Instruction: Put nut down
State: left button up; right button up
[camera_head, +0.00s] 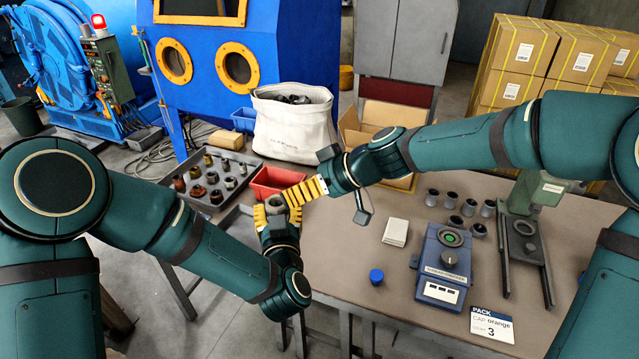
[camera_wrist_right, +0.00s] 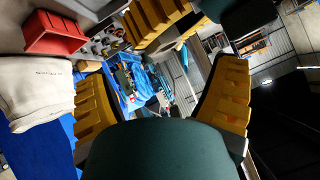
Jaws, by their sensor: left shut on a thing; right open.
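My left gripper (camera_head: 276,211) is near the middle of the head view, pointing up, with its yellow fingers shut on a small grey metal nut (camera_head: 274,201). The nut is partly hidden between the fingers. My right gripper (camera_head: 296,194) reaches in from the right, close beside the left one; whether they touch I cannot tell. In the right wrist view its two yellow fingers stand wide apart with nothing between them (camera_wrist_right: 162,80). Yellow fingers of my left gripper (camera_wrist_right: 155,22) show at the top of that view.
A grey tray (camera_head: 240,200) of several metal parts and a red bin (camera_head: 277,180) lie behind the grippers. A white sack (camera_head: 290,130) stands behind. The brown table (camera_head: 350,280) holds a blue device (camera_head: 445,262), a blue cap (camera_head: 376,276), a card (camera_head: 492,324) and several grey cups.

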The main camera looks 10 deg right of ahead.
aim_at(272, 204)
jog(key=x, duration=0.6)
jog(key=shift+w+a+f, duration=0.15)
jog(key=shift+a+f, duration=0.05)
jog(key=shift+a, duration=0.1)
jog(key=c, duration=1.3)
pick_arm(q)
jog(key=o, duration=1.3)
pick_arm(e)
jog(key=shift+c, duration=0.4)
pick_arm(q)
jog(key=shift+o, duration=0.2)
